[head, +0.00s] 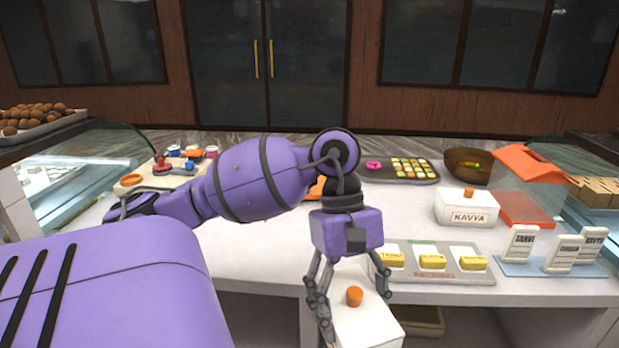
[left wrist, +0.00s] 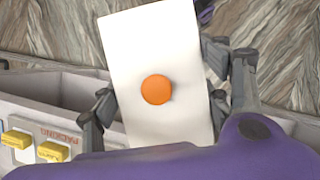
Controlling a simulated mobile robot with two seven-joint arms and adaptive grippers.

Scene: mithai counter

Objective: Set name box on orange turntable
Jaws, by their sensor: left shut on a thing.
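My left gripper (head: 357,312) is shut on a white box (head: 368,328) with an orange knob on its lid. The box hangs at the counter's front edge, low in the head view, and its lower part is cut off by the frame. In the left wrist view the same white box (left wrist: 130,50) sits between the two fingers, its lid facing the camera. No name shows on it in either view. An orange thing (head: 317,188) is mostly hidden behind my left arm; I cannot tell whether it is the turntable. My right gripper is not in view.
Another white box (head: 467,208) marked KAVYA stands on the right of the counter. A grey tray (head: 436,272) with yellow pieces lies at the front edge, beside white name cards (head: 520,243). A dark sweets tray (head: 428,178) and bowl (head: 468,165) stand behind. The counter's left-middle (head: 240,250) is clear.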

